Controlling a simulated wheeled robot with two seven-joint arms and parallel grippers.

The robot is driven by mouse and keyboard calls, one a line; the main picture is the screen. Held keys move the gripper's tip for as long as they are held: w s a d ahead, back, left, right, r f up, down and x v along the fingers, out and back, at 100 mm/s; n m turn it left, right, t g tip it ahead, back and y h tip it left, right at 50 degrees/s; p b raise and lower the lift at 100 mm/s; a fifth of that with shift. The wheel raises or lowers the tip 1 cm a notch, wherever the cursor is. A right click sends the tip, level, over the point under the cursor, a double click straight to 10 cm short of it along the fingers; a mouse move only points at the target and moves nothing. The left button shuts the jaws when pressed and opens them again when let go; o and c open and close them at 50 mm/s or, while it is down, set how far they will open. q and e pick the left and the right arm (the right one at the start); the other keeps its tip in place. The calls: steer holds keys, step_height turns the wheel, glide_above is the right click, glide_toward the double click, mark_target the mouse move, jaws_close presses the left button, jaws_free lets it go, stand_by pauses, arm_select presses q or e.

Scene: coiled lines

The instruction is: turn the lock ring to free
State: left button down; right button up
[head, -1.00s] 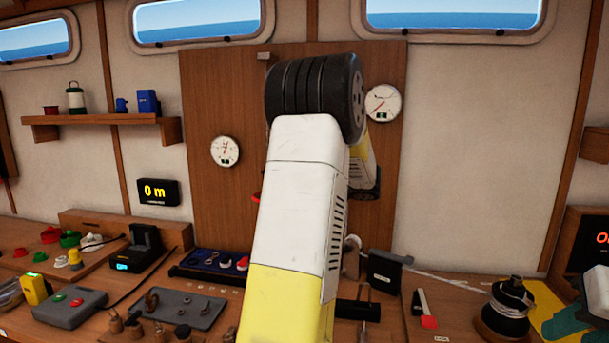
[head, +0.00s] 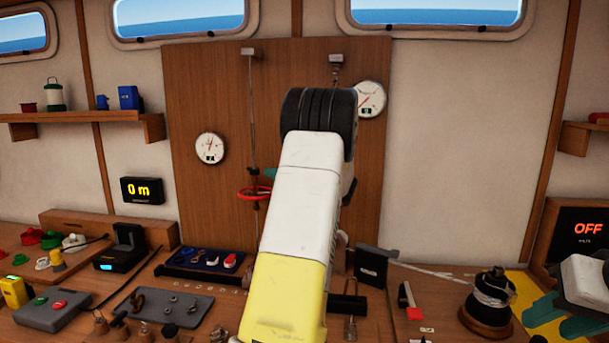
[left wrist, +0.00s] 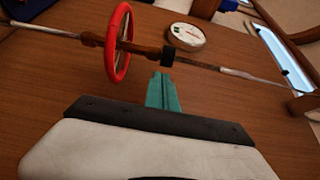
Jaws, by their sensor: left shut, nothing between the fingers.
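A red handwheel (head: 254,193) sits on a thin upright rod on the brown panel; it shows large in the left wrist view (left wrist: 118,42). Beside it on the same rod is a dark ring (left wrist: 168,55), likely the lock ring, just above the wheel. Its setting cannot be read. My left gripper (left wrist: 162,78) is shut and empty, its teal tips pointing at the rod close to the dark ring; contact cannot be told. In the head view its tip (head: 270,173) peeks out left of my arm. My right gripper (head: 555,318) is at the lower right, partly cut off.
A second rod (head: 336,72) runs down the panel, mostly hidden by my left arm. Two round gauges, left (head: 209,147) and right (head: 369,98), hang on the panel. The bench below holds a tool tray (head: 205,262), a grey plate (head: 165,308) and a black winch (head: 490,300).

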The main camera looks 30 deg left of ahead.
mark_target(256, 170)
arm_select(q)
steer(key=a, duration=0.2)
steer(key=w+a, duration=0.1)
steer(key=a, duration=0.2)
steer(key=shift+a, duration=0.35)
steer(key=shift+w, duration=0.1)
steer(key=n+g, duration=0.1)
steer(key=g, duration=0.1)
steer(key=n+g, duration=0.1)
steer(key=g, duration=0.1)
steer(key=shift+a+n, duration=0.3)
steer(key=shift+a, duration=0.05)
steer(key=shift+s+a+g, duration=0.25)
steer(key=shift+g, duration=0.05)
steer(key=shift+d, duration=0.1)
